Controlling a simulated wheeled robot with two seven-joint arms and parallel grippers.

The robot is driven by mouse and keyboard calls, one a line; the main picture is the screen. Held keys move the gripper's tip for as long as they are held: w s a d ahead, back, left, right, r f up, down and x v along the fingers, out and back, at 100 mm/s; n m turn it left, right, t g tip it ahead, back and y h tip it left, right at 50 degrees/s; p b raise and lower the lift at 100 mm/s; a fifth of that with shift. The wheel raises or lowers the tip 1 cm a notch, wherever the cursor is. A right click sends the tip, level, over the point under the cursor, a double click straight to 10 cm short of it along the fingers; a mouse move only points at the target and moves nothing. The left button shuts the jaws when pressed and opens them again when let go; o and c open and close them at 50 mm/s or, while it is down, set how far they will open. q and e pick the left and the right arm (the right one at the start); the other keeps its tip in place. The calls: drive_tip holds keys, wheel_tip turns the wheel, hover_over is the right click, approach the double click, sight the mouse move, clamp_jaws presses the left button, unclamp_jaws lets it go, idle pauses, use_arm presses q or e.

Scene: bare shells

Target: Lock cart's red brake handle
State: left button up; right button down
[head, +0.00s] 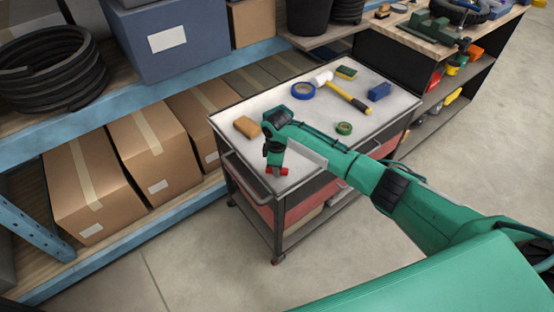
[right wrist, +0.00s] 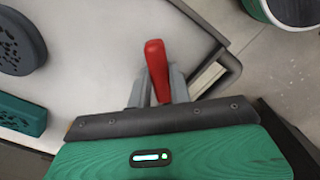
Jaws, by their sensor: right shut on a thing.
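The cart (head: 296,188) stands in front of the shelving with a pale grey top. Its red brake handle (head: 276,170) shows at the cart top's near left corner, below my right gripper. In the right wrist view the red handle (right wrist: 157,66) points up the picture between the grey fingers of my right gripper (right wrist: 158,88). The right gripper (head: 275,166) is shut on the handle, and its lower end is partly hidden by the gripper. My left gripper is not in view.
Shelves with cardboard boxes (head: 92,189) stand close on the left. A workbench (head: 440,40) is behind. Floor in front is clear.

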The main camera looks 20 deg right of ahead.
drive_tip(key=m+p, duration=0.2)
drive_tip(key=m, duration=0.1)
drive_tip(key=m+p, duration=0.1)
drive_tip(key=p, duration=0.1)
drive_tip(key=shift+r+m, duration=0.3)
drive_tip(key=shift+f+m+p, duration=0.15)
drive_tip(key=shift+m+p, duration=1.2)
drive_tip(key=shift+m, duration=0.55)
drive_tip(key=shift+w, duration=0.1)
drive_tip(key=c, duration=1.3)
unclamp_jaws()
drive_tip(key=shift+f, duration=0.1)
wheel_tip(320, 180, up, 14)
drive_tip(key=shift+f+b, duration=0.1)
drive_tip(key=shift+b, duration=0.55)
